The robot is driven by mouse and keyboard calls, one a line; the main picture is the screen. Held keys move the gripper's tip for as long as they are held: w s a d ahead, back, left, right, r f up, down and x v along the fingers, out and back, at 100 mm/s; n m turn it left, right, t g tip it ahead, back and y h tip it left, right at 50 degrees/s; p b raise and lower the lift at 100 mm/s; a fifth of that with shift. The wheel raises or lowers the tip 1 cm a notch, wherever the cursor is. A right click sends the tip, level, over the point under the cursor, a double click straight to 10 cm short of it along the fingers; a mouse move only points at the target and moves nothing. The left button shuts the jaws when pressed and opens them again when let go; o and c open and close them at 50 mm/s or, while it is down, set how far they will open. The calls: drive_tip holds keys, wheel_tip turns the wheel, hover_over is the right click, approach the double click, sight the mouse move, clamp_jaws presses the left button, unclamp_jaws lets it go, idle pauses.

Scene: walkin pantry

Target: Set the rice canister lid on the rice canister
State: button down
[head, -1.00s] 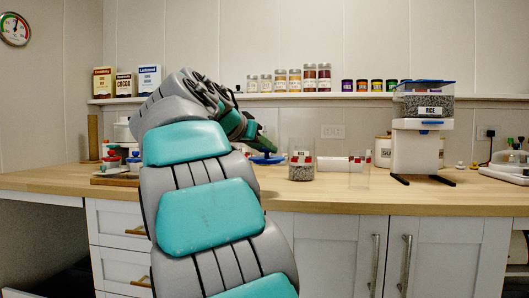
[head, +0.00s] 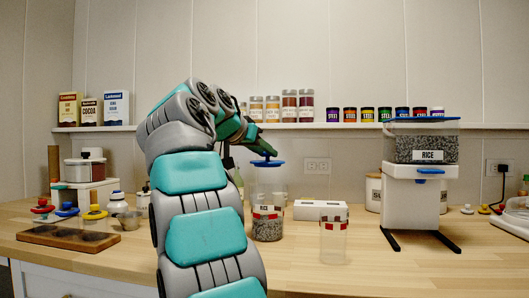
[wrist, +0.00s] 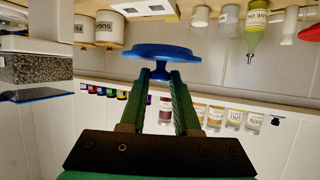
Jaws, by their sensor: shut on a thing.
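The rice canister (head: 267,225) is a clear jar with a red-and-white label and dark grains in its lower part, upright on the wooden counter. The blue rice canister lid (head: 267,163) is a round disc with a knob, roughly level above the canister's mouth. I cannot tell whether it touches the rim. My gripper (head: 272,153) is shut on the lid's knob from above. In the wrist view, which looks upside down, the lid (wrist: 161,51) sits at the tips of my gripper (wrist: 161,76). The canister is not clearly visible there.
An empty-looking clear canister (head: 334,243) stands just right and nearer. A white box (head: 318,211) lies behind. A rice dispenser (head: 412,190) stands at right. A wooden board (head: 68,236) with colored-knob items is at left. A shelf holds jars and boxes.

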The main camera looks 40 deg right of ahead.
drive_tip(key=shift+f+b, duration=2)
drive_tip(key=shift+f, duration=0.45)
drive_tip(key=shift+f+b, duration=0.65)
drive_tip(key=shift+b, duration=0.15)
drive_tip(key=c, duration=0.9)
unclamp_jaws()
drive_tip(key=shift+a+r, duration=0.1)
drive_tip(key=shift+a, duration=0.05)
drive_tip(key=p+v, duration=0.1)
drive_tip(key=v, duration=0.9)
drive_tip(key=shift+s+a+r, duration=0.1)
drive_tip(key=shift+a+r, duration=0.05)
drive_tip(key=shift+a, duration=0.15)
